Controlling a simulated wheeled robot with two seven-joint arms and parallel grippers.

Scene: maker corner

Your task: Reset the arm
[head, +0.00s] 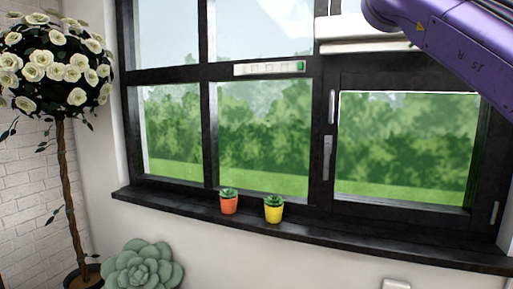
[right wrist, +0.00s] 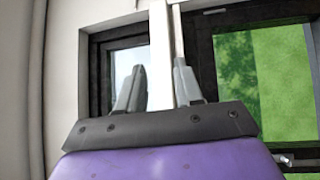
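My right arm (head: 450,45) is purple and comes in at the top right of the head view, raised in front of the upper window. Its gripper is outside the head view. In the right wrist view my right gripper (right wrist: 160,88) points at the window, its two grey fingers apart with nothing between them. My left arm and gripper are not in view.
A dark-framed window (head: 325,150) fills the wall. Its sill (head: 330,232) carries an orange pot (head: 229,205) and a yellow pot (head: 273,212) with small plants. A white rose tree (head: 62,70) stands at the left, a large succulent (head: 142,270) below the sill.

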